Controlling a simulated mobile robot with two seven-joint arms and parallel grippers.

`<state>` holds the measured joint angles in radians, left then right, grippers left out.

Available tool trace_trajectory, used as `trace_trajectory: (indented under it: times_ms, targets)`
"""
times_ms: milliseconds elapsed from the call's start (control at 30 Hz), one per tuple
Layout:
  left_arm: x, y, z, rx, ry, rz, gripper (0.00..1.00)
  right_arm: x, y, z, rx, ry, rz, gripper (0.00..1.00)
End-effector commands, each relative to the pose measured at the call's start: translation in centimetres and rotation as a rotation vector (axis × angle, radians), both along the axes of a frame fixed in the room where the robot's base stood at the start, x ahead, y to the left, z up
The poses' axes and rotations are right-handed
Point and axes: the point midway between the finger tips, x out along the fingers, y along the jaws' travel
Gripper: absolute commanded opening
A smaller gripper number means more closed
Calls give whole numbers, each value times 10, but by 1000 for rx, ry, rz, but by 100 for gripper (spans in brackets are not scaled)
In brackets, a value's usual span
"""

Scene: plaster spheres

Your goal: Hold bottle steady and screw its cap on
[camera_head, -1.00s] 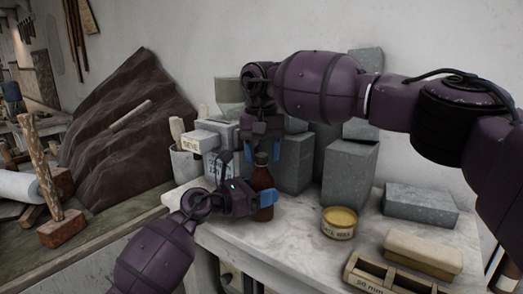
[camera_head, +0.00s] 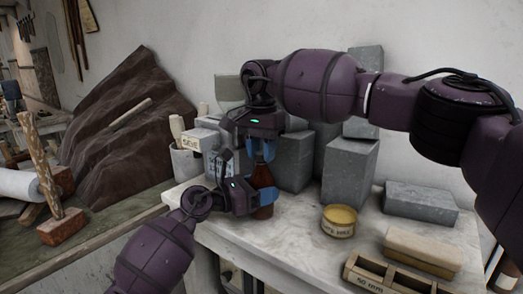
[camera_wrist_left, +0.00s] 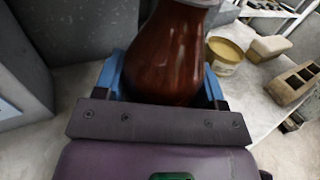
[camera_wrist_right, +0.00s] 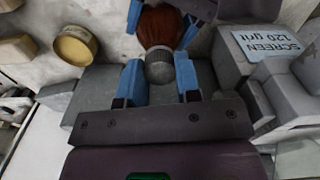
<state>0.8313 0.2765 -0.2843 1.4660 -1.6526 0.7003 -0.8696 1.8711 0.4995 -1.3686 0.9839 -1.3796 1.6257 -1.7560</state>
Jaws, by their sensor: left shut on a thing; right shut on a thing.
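The brown bottle (camera_head: 262,178) stands upright near the back of the pale worktop (camera_head: 290,235). My left gripper (camera_head: 259,198) comes in from the left and is shut around its body; the left wrist view shows the bottle (camera_wrist_left: 165,55) between its blue fingers (camera_wrist_left: 160,85). My right gripper (camera_head: 262,149) points down from above. In the right wrist view its blue fingers (camera_wrist_right: 160,82) are on both sides of the grey ribbed cap (camera_wrist_right: 159,68), shut on it. The cap is in line with the bottle top (camera_wrist_right: 160,28). How far it is threaded cannot be seen.
Grey blocks (camera_head: 349,172) stand close behind and right of the bottle. A yellow tin (camera_head: 339,222), a flat grey block (camera_head: 421,205) and a wooden box (camera_head: 385,280) are on the right. A labelled box (camera_head: 200,140) and a pot (camera_head: 185,164) stand left.

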Motion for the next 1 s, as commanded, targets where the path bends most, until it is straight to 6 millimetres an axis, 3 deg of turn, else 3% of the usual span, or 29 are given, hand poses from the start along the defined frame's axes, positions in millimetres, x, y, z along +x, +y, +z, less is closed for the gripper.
trace_trajectory:
  times_ms: [1000]
  targets:
    - [0, 1, -1, 1, 3, 1, 0, 0, -1, -1, 9, -5, -1443, 3]
